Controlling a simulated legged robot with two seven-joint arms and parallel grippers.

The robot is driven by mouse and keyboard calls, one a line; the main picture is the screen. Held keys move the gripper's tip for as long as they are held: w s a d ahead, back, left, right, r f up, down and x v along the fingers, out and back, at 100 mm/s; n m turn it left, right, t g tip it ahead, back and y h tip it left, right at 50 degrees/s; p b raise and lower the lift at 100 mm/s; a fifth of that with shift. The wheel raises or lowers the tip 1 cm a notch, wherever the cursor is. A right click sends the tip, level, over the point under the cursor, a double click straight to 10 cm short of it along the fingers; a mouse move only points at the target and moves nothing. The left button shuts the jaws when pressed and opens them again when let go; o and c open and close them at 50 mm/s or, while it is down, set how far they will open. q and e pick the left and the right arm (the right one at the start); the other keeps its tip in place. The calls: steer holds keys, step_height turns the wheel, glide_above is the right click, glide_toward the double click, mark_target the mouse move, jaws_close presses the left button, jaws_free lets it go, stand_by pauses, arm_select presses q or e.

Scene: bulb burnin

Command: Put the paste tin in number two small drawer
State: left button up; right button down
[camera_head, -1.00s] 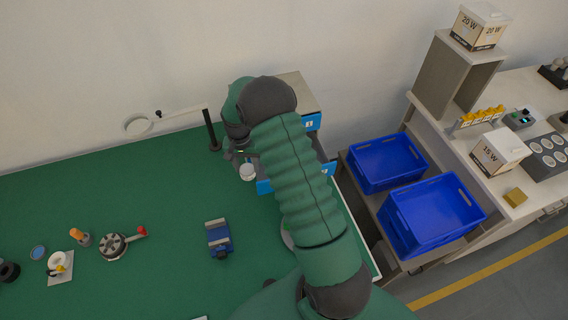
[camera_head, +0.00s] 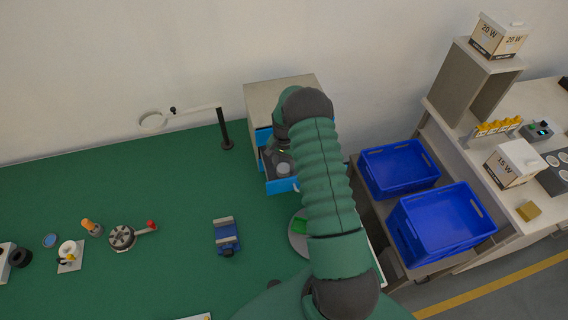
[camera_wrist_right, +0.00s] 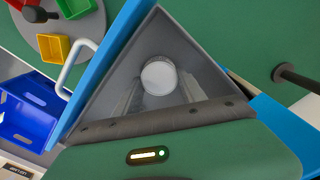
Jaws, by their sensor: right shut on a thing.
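The paste tin (camera_head: 284,170) is a small round tin with a pale lid. It also shows in the right wrist view (camera_wrist_right: 158,76), at the fingertips. My right gripper (camera_head: 281,156) is shut on it, over an open blue-fronted drawer (camera_head: 281,187) of the small cabinet (camera_head: 282,92). In the wrist view the grey drawer inside (camera_wrist_right: 190,58) surrounds the tin; I cannot tell whether the tin touches its floor. The drawer's number is not readable now, and my arm hides the cabinet's right part. My left gripper is not in view.
A magnifier lamp post (camera_head: 224,130) stands left of the cabinet. A round grey tray (camera_head: 297,238) with coloured bins lies in front, partly behind my arm. Two blue crates (camera_head: 398,166) (camera_head: 440,220) stand right. The mat between the blue clamp-like item (camera_head: 226,237) and cabinet is clear.

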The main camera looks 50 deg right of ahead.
steer(key=c, duration=1.1)
jaws_free()
steer(key=o, duration=0.4)
steer(key=shift+a, duration=0.1)
steer(key=shift+o, duration=0.2)
steer(key=shift+a, duration=0.1)
steer(key=shift+r, duration=0.1)
